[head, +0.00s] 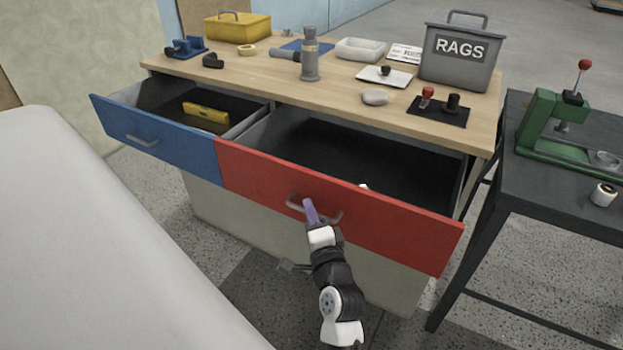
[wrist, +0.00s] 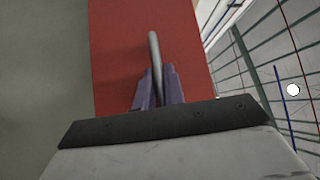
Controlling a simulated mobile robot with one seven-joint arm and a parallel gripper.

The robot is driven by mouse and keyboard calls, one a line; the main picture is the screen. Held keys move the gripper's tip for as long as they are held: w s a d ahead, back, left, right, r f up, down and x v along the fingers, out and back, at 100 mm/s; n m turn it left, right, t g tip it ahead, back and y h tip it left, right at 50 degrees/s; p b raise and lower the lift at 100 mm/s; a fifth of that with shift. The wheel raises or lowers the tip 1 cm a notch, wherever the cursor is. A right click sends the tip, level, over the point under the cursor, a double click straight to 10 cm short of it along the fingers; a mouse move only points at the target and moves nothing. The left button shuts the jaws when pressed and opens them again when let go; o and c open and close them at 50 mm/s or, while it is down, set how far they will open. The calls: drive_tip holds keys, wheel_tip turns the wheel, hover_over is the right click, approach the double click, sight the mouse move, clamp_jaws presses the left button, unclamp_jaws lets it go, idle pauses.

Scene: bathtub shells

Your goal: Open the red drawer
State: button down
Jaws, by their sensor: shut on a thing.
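The red drawer (head: 390,230) is pulled well out from the wooden workbench, and its dark interior shows from above. Its grey bar handle (head: 293,201) is on the middle of the red front. My gripper (head: 310,210) is at the handle, in front of the drawer. In the wrist view, the purple fingers (wrist: 157,88) are closed around the handle (wrist: 154,55), one on each side, with the red front (wrist: 115,45) behind. A small white item (head: 363,186) shows at the drawer's front edge, mostly hidden.
The blue drawer (head: 165,145) at left is also open, with a yellow level (head: 206,113) inside. The benchtop (head: 265,71) holds tools and a grey RAGS bin (head: 458,65). A dark table (head: 560,180) with a green press (head: 555,120) stands at right. A pale rounded surface (head: 80,220) fills the lower left.

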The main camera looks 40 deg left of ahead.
drive_tip(key=c, duration=1.5)
unclamp_jaws()
